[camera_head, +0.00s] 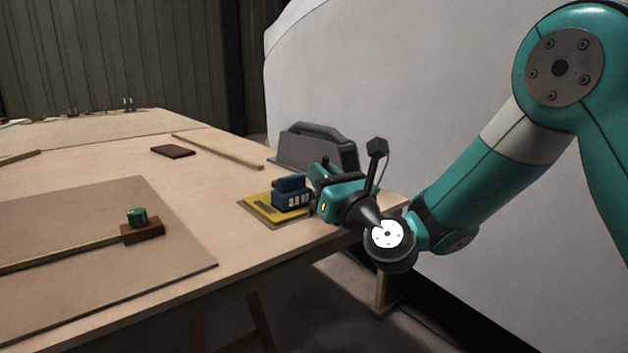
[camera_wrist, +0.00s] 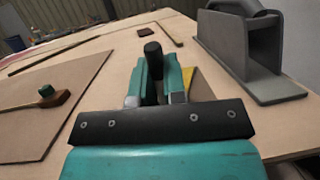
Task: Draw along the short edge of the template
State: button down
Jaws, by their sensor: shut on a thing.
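A flat yellow plate (camera_head: 261,208), which looks like the template, lies near the table's right end, with a blue block (camera_head: 291,191) on it. A sliver of the plate shows in the wrist view (camera_wrist: 187,77), right of my fingers. My gripper (camera_head: 322,186) is just right of the blue block and low over the table. In the wrist view my gripper (camera_wrist: 158,88) is shut on a dark, round-topped, pen-like thing (camera_wrist: 153,58) standing up between its fingers. Its lower end is hidden, so I cannot tell whether it touches the table or the plate.
A grey handled stand (camera_head: 318,147) stands close behind my gripper. A brown board (camera_head: 100,203) at left carries a wooden block (camera_head: 143,231) with a green knob. A wooden strip (camera_head: 217,151) lies behind. A pale hull (camera_head: 430,80) rises beyond the table.

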jog(key=shift+w+d+f, duration=0.25)
jog(key=shift+d+f, duration=0.15)
jog(key=shift+d, duration=0.05)
jog(key=shift+a, duration=0.1)
jog(key=shift+s+a+p, duration=0.2)
jog(key=shift+a+p, duration=0.1)
jog(key=shift+a, duration=0.05)
jog(key=shift+a+r, duration=0.1)
jog(key=shift+w+d+r, duration=0.1)
jog(key=shift+w+d, duration=0.25)
jog(key=shift+r, duration=0.15)
